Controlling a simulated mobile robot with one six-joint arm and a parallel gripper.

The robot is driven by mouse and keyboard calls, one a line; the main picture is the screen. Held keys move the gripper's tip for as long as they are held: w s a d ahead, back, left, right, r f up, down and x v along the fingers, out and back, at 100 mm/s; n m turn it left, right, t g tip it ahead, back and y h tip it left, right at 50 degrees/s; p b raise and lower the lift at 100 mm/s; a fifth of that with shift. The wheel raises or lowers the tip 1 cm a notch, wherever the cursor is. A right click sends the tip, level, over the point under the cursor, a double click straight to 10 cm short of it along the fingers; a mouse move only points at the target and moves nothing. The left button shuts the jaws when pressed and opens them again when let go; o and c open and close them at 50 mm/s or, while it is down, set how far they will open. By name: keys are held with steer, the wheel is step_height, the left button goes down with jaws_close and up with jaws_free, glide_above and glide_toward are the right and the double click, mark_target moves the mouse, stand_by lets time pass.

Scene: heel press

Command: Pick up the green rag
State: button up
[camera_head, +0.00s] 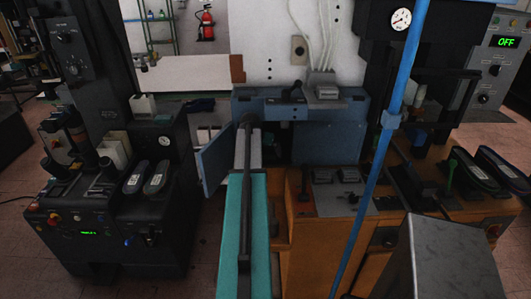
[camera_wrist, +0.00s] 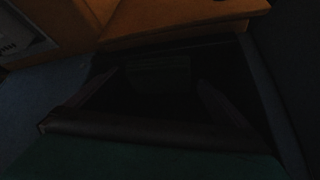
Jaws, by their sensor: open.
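I cannot make out a green rag for sure in either view. A long teal surface (camera_head: 262,235) runs toward the camera in the head view, with a dark bar (camera_head: 243,215) lying along it; I cannot tell whether any of it is cloth. The wrist view is very dark. It shows a dark green surface (camera_wrist: 120,160) along the bottom and a dark bar (camera_wrist: 140,135) above it. My gripper (camera_wrist: 163,92) shows faintly there as two separated dark fingers, open, with nothing visible between them. I cannot pick it out in the head view.
An orange cabinet (camera_head: 325,245) with controls stands right of the teal surface. A blue press housing (camera_head: 330,145) with an open door (camera_head: 214,158) is behind. A blue pole (camera_head: 380,150) crosses the right side. A dark machine (camera_head: 160,225) stands left, with floor between.

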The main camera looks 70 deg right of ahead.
steer(key=shift+d+f, duration=0.25)
steer(key=shift+f, duration=0.1)
stand_by(0.3)
steer(key=c, duration=0.8)
